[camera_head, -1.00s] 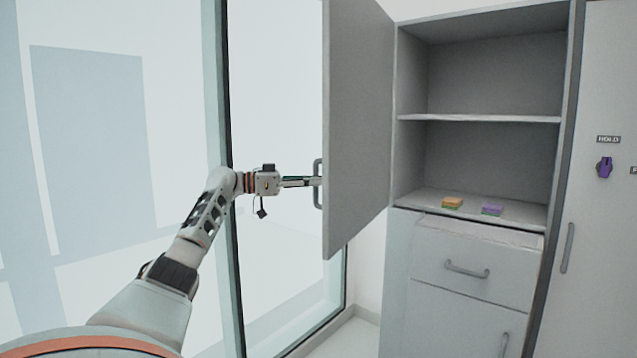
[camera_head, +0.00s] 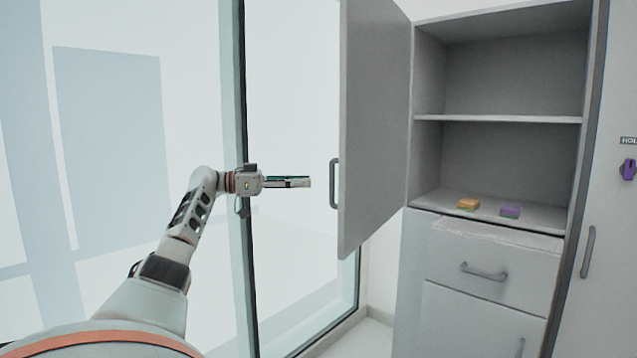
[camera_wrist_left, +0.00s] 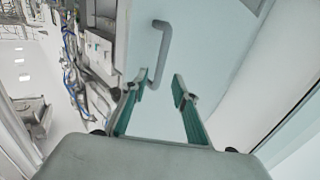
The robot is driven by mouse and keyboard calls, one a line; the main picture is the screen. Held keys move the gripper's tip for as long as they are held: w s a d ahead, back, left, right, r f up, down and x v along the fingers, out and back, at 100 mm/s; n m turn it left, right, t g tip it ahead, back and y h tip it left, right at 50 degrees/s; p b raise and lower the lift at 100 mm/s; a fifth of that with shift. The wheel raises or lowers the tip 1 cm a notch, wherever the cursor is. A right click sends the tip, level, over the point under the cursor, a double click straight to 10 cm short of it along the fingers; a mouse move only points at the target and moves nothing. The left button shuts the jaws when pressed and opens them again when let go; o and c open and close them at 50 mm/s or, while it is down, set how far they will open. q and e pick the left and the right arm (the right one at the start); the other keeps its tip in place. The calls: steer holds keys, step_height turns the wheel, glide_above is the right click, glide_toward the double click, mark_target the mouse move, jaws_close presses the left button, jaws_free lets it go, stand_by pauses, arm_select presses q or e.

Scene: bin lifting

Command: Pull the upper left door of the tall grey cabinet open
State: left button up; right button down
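The upper left door (camera_head: 375,130) of the tall grey cabinet (camera_head: 424,158) stands swung wide open in the head view. Its handle (camera_head: 334,183) is on the outer face near the free edge. My left gripper (camera_head: 308,182) is left of the handle, apart from it, with nothing in it. In the left wrist view the two fingers (camera_wrist_left: 160,82) are spread, and the door handle (camera_wrist_left: 160,50) shows beyond them, towards the left finger. My right gripper is in neither view.
Inside the cabinet an orange-and-green block (camera_head: 468,204) and a purple-and-green block (camera_head: 510,211) lie on the bottom shelf. A drawer (camera_head: 495,262) is below. A glass wall (camera_head: 290,110) stands behind my left arm.

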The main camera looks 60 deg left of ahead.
arm_select(q)
steer(key=shift+v, duration=1.5)
